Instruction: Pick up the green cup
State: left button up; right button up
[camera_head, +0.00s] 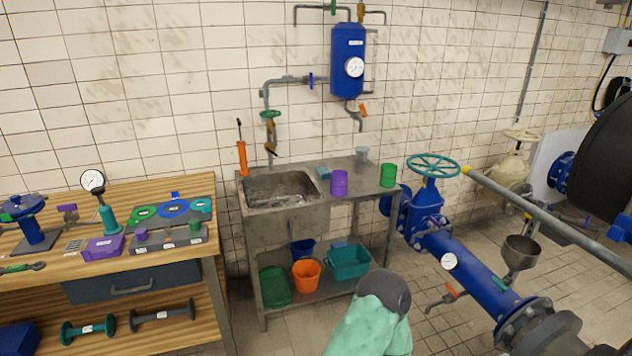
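The green cup (388,175) stands upright near the right front edge of the metal sink counter (352,202). A purple cup (339,182) stands to its left, near the front edge. A pale grey cup (362,154) stands behind them, close to the wall. The green cup is in clear view and nothing touches it. Neither my left nor my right gripper shows in the head view.
The sink basin (283,191) fills the counter's left part, with a small blue-grey block (323,172) beside it. A blue valve pipe with a teal handwheel (433,166) stands right of the counter. A wooden workbench (150,262) with tools stands at left.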

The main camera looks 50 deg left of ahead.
aim_at(388, 171)
jog(key=u, duration=1.5)
